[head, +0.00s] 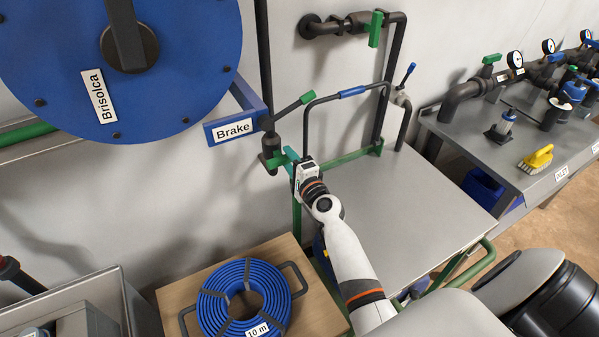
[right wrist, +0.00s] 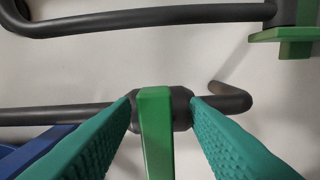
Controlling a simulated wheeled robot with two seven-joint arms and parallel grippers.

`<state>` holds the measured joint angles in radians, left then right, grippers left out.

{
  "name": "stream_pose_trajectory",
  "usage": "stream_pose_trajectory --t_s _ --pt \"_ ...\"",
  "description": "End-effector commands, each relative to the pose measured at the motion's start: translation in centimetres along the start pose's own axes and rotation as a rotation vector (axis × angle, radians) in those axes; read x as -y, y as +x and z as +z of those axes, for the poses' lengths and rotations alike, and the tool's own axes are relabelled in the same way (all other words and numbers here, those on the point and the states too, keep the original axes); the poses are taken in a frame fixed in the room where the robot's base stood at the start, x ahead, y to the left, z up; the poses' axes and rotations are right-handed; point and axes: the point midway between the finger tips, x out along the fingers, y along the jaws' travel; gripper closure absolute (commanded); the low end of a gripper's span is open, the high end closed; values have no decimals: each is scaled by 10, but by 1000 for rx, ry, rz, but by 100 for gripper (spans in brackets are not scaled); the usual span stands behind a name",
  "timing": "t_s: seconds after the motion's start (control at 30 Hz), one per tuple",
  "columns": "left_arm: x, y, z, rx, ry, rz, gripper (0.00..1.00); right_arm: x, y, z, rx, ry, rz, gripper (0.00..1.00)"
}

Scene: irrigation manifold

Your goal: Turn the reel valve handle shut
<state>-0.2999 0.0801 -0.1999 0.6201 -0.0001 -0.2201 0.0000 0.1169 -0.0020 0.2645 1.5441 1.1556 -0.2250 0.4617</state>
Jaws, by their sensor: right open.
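The reel valve handle is a green lever (head: 273,161) on a dark valve body on the vertical pipe, below the blue brake bracket. In the right wrist view the green lever (right wrist: 156,135) stands between my two teal fingers, with the dark valve body (right wrist: 178,108) behind it. My right gripper (head: 291,160) is at the valve. It is open, its fingers (right wrist: 165,125) on either side of the lever with a gap visible to each side. In the head view the gripper partly hides the lever. My left gripper is not in view.
A blue reel (head: 190,60) hangs at upper left, with the Brake bracket (head: 235,128) and a green-tipped lever (head: 294,104) above my gripper. A grey cart (head: 410,200) stands to the right, its dark handle bar (head: 308,125) close by. A blue hose coil (head: 212,307) lies below.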

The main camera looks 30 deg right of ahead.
Motion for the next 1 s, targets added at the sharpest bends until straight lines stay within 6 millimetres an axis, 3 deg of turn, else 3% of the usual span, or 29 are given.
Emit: stream_pose_trajectory --t_s 0.3,0.5,0.7,1.0 --pt "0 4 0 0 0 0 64 2 -67 0 1 0 -4 59" --pt "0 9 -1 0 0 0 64 3 -98 0 1 1 -4 59" --pt "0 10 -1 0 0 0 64 1 -109 0 1 3 -3 59" --pt "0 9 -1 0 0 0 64 1 -109 0 1 3 -2 59"
